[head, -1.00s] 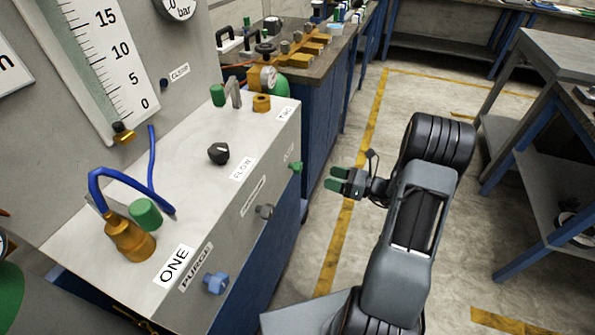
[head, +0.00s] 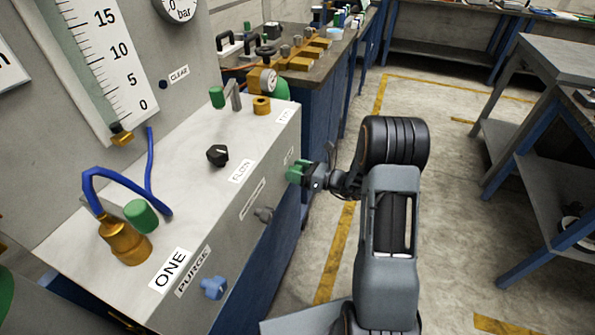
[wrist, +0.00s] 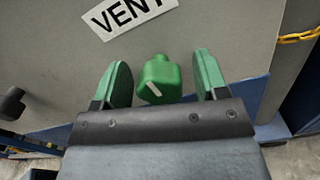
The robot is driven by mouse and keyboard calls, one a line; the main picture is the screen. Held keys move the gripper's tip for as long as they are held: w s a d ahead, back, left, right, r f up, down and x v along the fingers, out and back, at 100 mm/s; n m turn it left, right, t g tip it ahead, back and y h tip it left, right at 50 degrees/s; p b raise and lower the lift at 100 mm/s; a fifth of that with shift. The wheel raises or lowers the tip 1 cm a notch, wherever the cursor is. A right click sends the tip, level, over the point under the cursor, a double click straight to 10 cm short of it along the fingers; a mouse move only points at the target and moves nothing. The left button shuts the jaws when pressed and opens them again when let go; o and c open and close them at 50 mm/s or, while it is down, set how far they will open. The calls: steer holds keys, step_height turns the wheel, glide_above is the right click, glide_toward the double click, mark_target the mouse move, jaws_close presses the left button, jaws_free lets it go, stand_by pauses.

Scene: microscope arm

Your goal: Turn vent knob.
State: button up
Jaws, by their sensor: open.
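The vent knob (wrist: 158,80) is green with a pale pointer line and sits on the grey front panel, below the VENT label (wrist: 127,14) in the wrist view. My gripper (wrist: 160,82) is open, with one green-padded finger on each side of the knob. Gaps show between the knob and both fingers. In the head view my gripper (head: 295,172) is at the right end of the panel front and hides the knob there.
The front panel also carries a grey knob (head: 263,214) and a blue PURGE knob (head: 214,287). A black FLOW knob (head: 218,155) is on the top. Blue hoses and a brass fitting (head: 125,240) stand at the left.

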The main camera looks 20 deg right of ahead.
steer(key=c, duration=0.9)
steer(key=shift+c, duration=0.2)
